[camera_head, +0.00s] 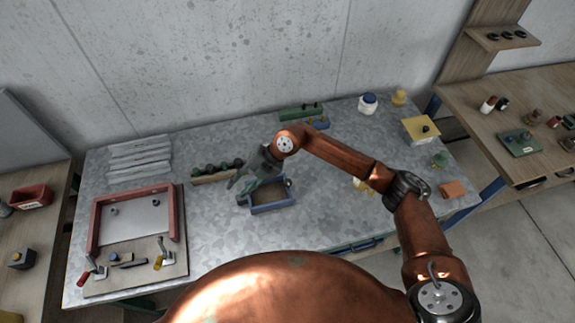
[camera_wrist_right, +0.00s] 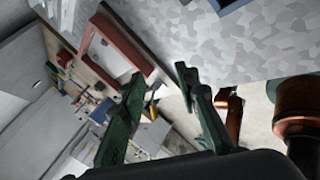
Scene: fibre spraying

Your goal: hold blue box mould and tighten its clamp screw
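The blue box mould (camera_head: 272,208) sits on the grey speckled table, a little left of the picture's middle in the head view. It is a shallow rectangular frame with a brownish inside. A small grey part shows at its right end, but I cannot tell whether it is the clamp screw. My right gripper (camera_head: 238,185) is at the mould's upper left corner, fingers pointing left and down; contact cannot be told. In the right wrist view, my right gripper (camera_wrist_right: 160,82) has its green fingers apart with nothing between them. A blue edge of the mould (camera_wrist_right: 228,3) shows at the top. My left gripper is not seen.
A red-framed fixture (camera_head: 92,230) with toggle clamps lies at the left of the table. A wooden block with dark green knobs (camera_head: 215,174) stands just behind the gripper. A green tray (camera_head: 300,112) and a white jar (camera_head: 368,103) stand at the back.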

